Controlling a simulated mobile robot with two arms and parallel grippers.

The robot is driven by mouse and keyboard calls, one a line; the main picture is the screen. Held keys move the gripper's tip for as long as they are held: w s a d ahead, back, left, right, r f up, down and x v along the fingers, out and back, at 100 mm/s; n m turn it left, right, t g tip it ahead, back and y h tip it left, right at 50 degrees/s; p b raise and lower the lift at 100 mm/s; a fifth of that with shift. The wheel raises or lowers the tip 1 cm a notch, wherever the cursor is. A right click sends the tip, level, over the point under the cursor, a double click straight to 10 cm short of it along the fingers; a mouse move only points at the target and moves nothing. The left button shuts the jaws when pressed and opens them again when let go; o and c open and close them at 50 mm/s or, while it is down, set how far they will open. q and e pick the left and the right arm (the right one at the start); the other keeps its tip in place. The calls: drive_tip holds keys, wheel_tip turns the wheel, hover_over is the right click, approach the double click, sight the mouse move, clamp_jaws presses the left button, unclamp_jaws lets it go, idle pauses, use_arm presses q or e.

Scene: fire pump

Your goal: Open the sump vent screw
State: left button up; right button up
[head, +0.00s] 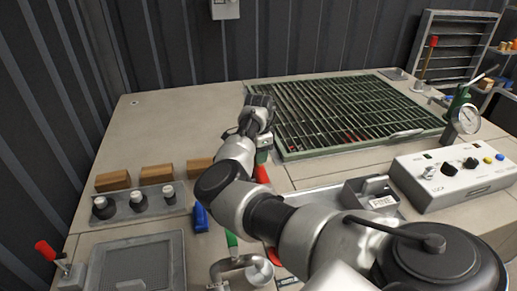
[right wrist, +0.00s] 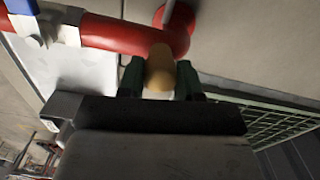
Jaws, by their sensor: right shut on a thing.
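My right gripper (right wrist: 160,82) has its two dark green fingers on either side of a small tan, rounded piece (right wrist: 160,66), which is likely the sump vent screw. The fingers are shut on it, in front of a red pipe (right wrist: 110,32). In the head view my right gripper (head: 264,143) points down near the red pipe (head: 262,173), and my arm hides most of the pipe and the screw. I cannot tell whether the screw is turned. My left gripper is not in view.
A green grating (head: 340,112) covers an opening behind the gripper. A panel with black knobs (head: 136,203) and wooden blocks (head: 157,172) are at the left. A white control box (head: 455,175) and a gauge (head: 467,119) stand at the right.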

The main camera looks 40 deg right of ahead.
drive_tip(key=n+p, duration=0.2)
drive_tip(key=p, duration=0.1)
drive_tip(key=n+p, duration=0.6)
drive_tip(key=shift+r, duration=0.25)
drive_tip(key=n+p, duration=0.2)
drive_tip(key=n, duration=0.1)
drive_tip(key=shift+n+p, duration=0.35)
drive_tip(key=shift+n, duration=0.05)
drive_tip(key=n+p, duration=0.3)
drive_tip(key=n, duration=0.2)
drive_tip(key=shift+f, duration=0.1)
drive_tip(key=n+p, duration=0.1)
drive_tip(key=n, duration=0.2)
drive_tip(key=shift+d+n, duration=0.1)
drive_tip(key=shift+n, duration=0.3)
drive_tip(key=shift+f+n+p, duration=0.1)
drive_tip(key=shift+n+p, duration=0.35)
drive_tip(key=shift+n, duration=0.95)
drive_tip(key=o, duration=0.9)
